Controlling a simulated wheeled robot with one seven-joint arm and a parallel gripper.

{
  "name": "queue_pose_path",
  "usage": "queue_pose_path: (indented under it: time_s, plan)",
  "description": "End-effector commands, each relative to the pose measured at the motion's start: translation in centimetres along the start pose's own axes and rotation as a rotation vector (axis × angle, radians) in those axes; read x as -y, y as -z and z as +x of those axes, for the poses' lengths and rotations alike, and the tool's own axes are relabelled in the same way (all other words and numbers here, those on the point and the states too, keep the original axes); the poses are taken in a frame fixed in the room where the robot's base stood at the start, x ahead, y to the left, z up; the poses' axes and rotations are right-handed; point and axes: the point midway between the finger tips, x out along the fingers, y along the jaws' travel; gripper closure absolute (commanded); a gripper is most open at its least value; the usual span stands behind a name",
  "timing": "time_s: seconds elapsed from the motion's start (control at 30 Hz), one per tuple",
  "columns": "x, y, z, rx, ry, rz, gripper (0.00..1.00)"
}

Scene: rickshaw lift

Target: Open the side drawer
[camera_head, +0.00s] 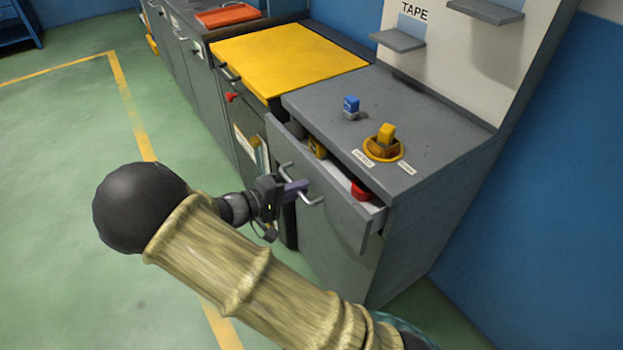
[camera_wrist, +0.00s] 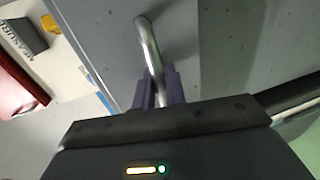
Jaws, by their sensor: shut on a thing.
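The side drawer (camera_head: 338,215) is the grey drawer in the cabinet at the right of the head view, and it stands partly open. A red item (camera_head: 360,190) and a yellow item (camera_head: 317,148) show inside it. Its metal bar handle (camera_head: 313,200) is on the front face. My gripper (camera_head: 296,188) is shut on the handle, with its purple fingers around the bar. The wrist view shows the handle (camera_wrist: 149,50) running down between the fingers (camera_wrist: 158,90), against the grey drawer front (camera_wrist: 225,45).
On the grey cabinet top (camera_head: 440,155) sit a blue item (camera_head: 351,107) and a yellow item (camera_head: 386,135) on a round base. A yellow-topped cabinet (camera_head: 290,60) stands beside it. Green floor (camera_head: 60,200) is clear at the left. A blue wall (camera_head: 560,180) is at the right.

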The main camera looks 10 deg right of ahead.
Motion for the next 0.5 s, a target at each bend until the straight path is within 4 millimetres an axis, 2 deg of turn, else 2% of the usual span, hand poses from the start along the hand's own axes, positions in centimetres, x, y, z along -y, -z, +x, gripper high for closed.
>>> queue_pose_path:
  time_s: [0.03,0.3,0.5]
  plan:
    - [0.1,0.1,-1.5,-0.008,0.002,-0.003,1.00]
    - [1.4,0.1,-7.9,-0.006,0.002,-0.002,1.00]
    - [2.3,0.1,-11.6,-0.006,0.002,-0.002,1.00]
